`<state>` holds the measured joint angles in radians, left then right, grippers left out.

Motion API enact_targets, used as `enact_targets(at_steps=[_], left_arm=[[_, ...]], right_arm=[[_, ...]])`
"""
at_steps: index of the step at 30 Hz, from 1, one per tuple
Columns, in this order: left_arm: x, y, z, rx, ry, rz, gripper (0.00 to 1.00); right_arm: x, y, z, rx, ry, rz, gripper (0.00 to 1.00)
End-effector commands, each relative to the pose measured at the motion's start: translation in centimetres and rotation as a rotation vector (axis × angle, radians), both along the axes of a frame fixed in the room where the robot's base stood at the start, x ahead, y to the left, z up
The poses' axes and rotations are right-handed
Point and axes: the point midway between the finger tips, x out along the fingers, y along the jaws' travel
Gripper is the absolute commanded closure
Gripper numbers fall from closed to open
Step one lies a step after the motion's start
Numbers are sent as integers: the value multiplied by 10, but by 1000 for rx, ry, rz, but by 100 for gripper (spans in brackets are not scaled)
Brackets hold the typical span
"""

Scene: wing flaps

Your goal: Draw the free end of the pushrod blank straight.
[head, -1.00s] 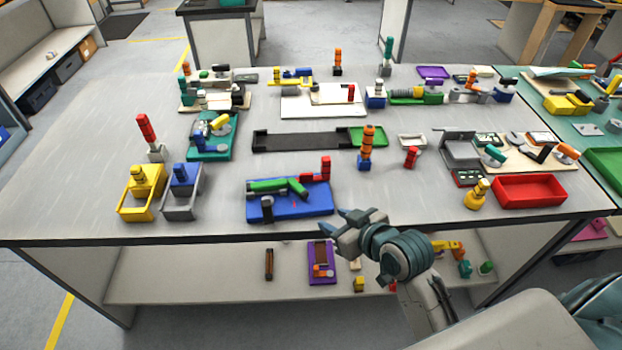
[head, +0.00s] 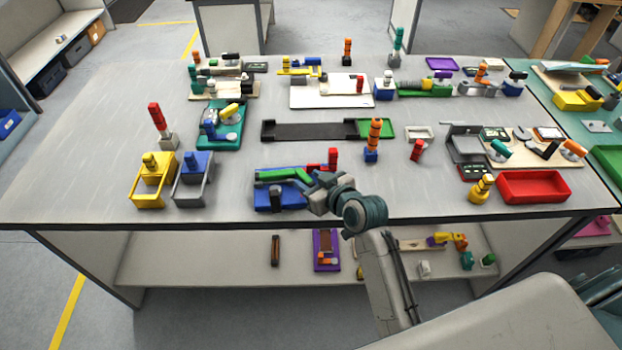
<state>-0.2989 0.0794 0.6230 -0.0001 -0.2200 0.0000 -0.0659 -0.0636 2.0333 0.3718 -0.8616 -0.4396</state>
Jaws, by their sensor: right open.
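A blue board (head: 265,201) lies near the front edge of the table. It carries a green angled part (head: 285,175) and a red piece with an upright red handle (head: 333,158). I cannot make out the pushrod blank for certain; the thin parts on this board are too small or hidden behind my gripper. My right gripper (head: 310,190) reaches in from the front over the right part of the board. It is open, with its fingers pointing left. Whether it touches anything is not clear. My left gripper is not in view.
A yellow bin (head: 146,200) and a grey bin (head: 193,203) stand to the left. A black tray (head: 310,132) lies behind the board. An orange-handled tool (head: 374,135) stands behind my gripper. A red tray (head: 540,187) is at the right. Bare tabletop lies right of my gripper.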

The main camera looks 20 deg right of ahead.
Motion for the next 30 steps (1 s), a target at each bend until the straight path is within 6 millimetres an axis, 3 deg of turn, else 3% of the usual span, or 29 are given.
enact_targets(at_steps=[6, 12, 13, 23, 30], left_arm=[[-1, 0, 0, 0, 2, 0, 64], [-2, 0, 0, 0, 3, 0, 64], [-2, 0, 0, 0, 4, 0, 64], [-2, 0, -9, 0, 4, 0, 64], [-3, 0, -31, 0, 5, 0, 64]], right_arm=[[0, 0, 0, 0, 0, 0, 59], [0, 0, 0, 0, 0, 0, 98], [0, 0, 0, 0, 0, 0, 100], [3, -6, -3, -5, 0, 99, 100], [8, -14, -6, -4, -2, 282, 100]])
